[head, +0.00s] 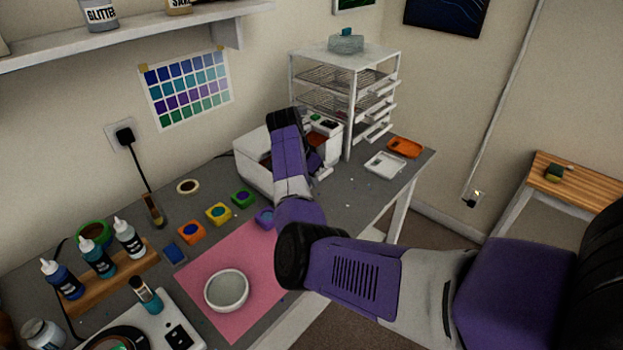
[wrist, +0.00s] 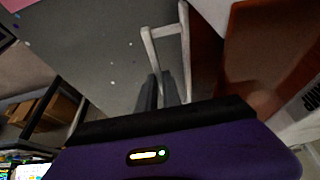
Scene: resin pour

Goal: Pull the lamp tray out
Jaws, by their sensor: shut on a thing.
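The white lamp housing (head: 250,163) stands at the back of the grey bench, partly hidden behind my purple and white arm. Its reddish-brown front panel (wrist: 268,45) fills the right of the wrist view. A pale U-shaped handle (wrist: 165,32), seemingly the lamp tray's, sticks out beside that panel. My gripper (wrist: 163,88) has its dark fingers close together at the near end of the handle and is shut on it. The tray itself is hidden, so I cannot tell how far out it is. In the head view my arm hides the fingers.
A white wire rack (head: 347,100) stands right of the lamp. Small colour pots, a pink mat (head: 213,287) with a bowl (head: 227,290), and bottles occupy the left. Bench space before the lamp is mostly clear.

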